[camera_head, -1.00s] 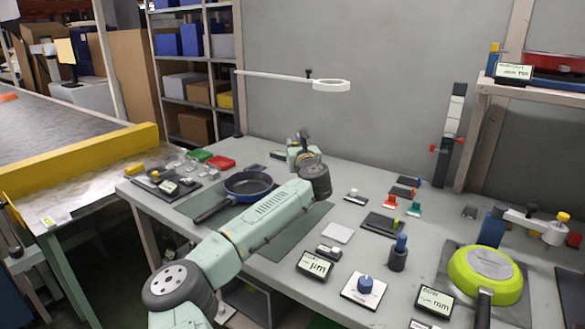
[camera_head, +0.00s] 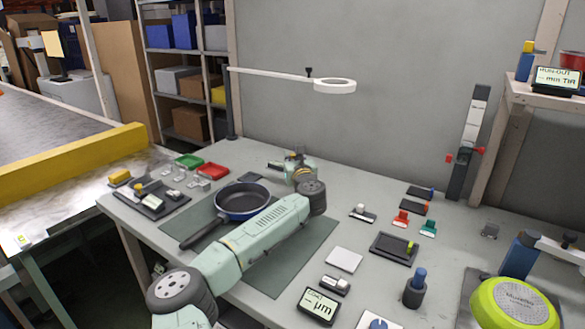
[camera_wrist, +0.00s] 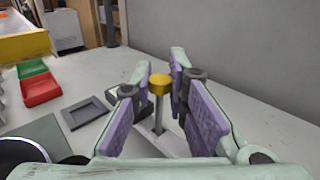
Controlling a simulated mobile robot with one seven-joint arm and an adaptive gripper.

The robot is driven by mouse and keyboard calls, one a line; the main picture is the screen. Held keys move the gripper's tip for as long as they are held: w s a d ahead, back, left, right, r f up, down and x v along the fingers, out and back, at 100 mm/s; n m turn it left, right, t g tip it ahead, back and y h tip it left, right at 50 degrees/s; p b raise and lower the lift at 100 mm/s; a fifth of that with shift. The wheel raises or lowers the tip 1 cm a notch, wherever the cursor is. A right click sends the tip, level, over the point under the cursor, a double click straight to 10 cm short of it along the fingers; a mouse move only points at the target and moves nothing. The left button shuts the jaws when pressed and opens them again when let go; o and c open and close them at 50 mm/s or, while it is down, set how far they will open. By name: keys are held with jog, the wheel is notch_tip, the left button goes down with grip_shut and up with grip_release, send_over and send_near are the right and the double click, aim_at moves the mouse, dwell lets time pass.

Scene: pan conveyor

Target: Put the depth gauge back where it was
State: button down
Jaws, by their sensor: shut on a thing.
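My gripper (camera_wrist: 160,72) is shut on the depth gauge (camera_wrist: 159,86), whose yellow round knob and thin grey stem show between the purple finger pads in the wrist view. A pale flat bar and a dark part lie lower down, partly hidden by the fingers. I cannot tell whether the gauge touches the bench. In the head view my gripper (camera_head: 298,166) is at the back of the bench, right of and behind the blue pan (camera_head: 243,200), and the arm hides much of it. A dark grey tray with a recess (camera_wrist: 86,112) lies left of the gripper.
Red (camera_wrist: 40,89) and green (camera_head: 189,160) bins stand to the left. A ring lamp (camera_head: 335,86) reaches over the back of the bench. Several gauges and small displays (camera_head: 318,306) stand on the right, with a lime pan (camera_head: 515,305). The bench right of the gripper is fairly clear.

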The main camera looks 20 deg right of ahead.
jog(key=shift+f+p, duration=0.3)
jog(key=shift+f, duration=1.65)
jog(key=shift+f, duration=0.15)
jog(key=c, duration=1.6)
grip_release()
jog(key=shift+r, duration=0.2)
jog(key=s+b, duration=0.1)
jog(key=s, duration=0.3)
jog(key=s+a, duration=0.1)
jog(key=s, duration=0.3)
jog(key=s+b, duration=0.1)
jog(key=s, duration=0.3)
jog(key=shift+a+b, duration=0.2)
jog(key=shift+b, duration=0.1)
